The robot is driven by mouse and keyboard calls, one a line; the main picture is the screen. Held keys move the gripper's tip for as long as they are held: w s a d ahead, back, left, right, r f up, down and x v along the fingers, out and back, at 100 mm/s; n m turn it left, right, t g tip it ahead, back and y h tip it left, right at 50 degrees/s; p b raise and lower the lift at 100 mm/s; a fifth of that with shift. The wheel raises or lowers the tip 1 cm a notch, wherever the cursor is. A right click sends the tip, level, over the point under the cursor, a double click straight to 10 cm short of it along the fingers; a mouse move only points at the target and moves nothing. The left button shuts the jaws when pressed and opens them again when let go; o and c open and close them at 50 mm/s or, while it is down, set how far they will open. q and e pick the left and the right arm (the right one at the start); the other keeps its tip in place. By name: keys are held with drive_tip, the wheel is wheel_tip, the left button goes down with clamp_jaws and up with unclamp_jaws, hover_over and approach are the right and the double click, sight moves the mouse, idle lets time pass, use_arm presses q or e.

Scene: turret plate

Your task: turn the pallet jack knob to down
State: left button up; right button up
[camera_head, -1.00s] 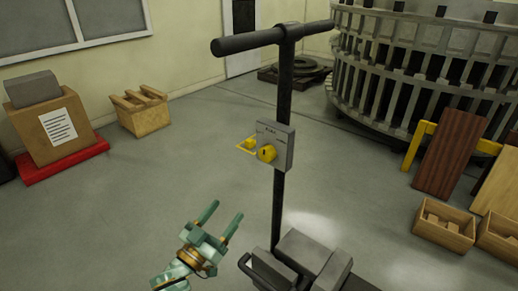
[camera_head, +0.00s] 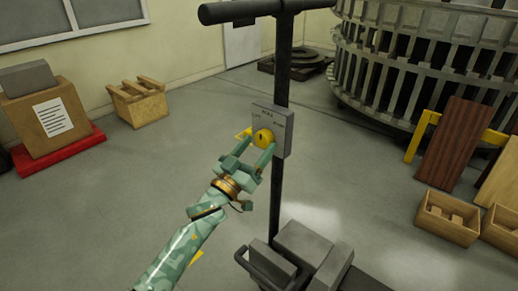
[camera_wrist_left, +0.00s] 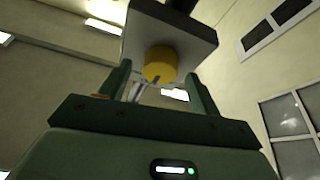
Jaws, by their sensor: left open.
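The yellow round knob (camera_head: 263,137) sits on the face of a grey control box (camera_head: 284,120) on the upright black post of the pallet jack (camera_head: 280,190). Small labels show on the box, too small to read surely. My left gripper (camera_head: 256,154) is open just in front of and below the knob, with its fingers reaching toward the knob's two sides. In the left wrist view the knob (camera_wrist_left: 160,64) shows between and beyond the open green fingers (camera_wrist_left: 158,92), and nothing is held. My right gripper is not in view.
The jack's black T-handle (camera_head: 250,10) crosses above the box. Its grey body (camera_head: 305,245) stands below. Wooden boxes (camera_head: 447,217) and a large slatted metal ring (camera_head: 430,65) are at the right. A cardboard box (camera_head: 45,120) on a red base is at the left.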

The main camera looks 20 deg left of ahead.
use_arm(q)
drive_tip(key=shift+w+d+r, duration=0.1)
drive_tip(key=shift+w+r, duration=0.15)
drive_tip(key=shift+w, duration=0.25)
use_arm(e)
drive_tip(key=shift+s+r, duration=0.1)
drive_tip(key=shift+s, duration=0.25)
use_arm(q)
drive_tip(key=shift+c, duration=0.3)
drive_tip(key=c, duration=0.9)
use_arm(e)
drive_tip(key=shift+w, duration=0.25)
